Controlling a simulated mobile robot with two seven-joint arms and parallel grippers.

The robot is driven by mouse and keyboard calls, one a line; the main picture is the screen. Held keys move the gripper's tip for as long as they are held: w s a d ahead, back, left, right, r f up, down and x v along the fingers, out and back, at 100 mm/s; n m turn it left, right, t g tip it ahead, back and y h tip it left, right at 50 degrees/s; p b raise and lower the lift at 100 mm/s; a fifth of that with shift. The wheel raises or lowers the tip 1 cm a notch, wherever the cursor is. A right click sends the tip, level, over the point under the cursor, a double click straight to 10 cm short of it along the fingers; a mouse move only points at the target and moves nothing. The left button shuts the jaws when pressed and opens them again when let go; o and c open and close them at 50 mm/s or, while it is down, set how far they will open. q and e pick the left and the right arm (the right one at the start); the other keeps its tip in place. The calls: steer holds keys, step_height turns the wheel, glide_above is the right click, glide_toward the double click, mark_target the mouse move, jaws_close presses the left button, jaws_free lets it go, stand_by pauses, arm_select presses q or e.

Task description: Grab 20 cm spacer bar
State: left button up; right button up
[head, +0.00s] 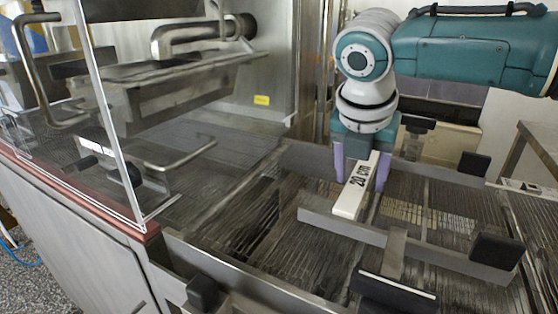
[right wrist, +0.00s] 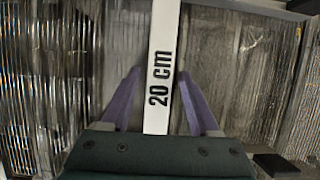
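The 20 cm spacer bar (head: 352,197) is a white bar marked "20 cm" in black. It lies above the wire mesh in the head view, its near end close to a metal guide rail. The bar also shows in the right wrist view (right wrist: 163,40), running up from between the fingers. My right gripper (head: 361,178) points down over the bar, with one purple finger on each side of it. The fingers (right wrist: 160,72) stand open, with a narrow gap visible at the bar's left edge. My left gripper is not in view.
The metal guide rail (head: 410,247) with black pads crosses the wire mesh belt (head: 265,225) in front of the bar. A clear panel (head: 110,120) and steel machine housing (head: 275,60) stand at the left. The mesh left of the bar is clear.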

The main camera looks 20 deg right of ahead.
jaws_close()
steer(key=shift+r, duration=0.1)
stand_by(0.5)
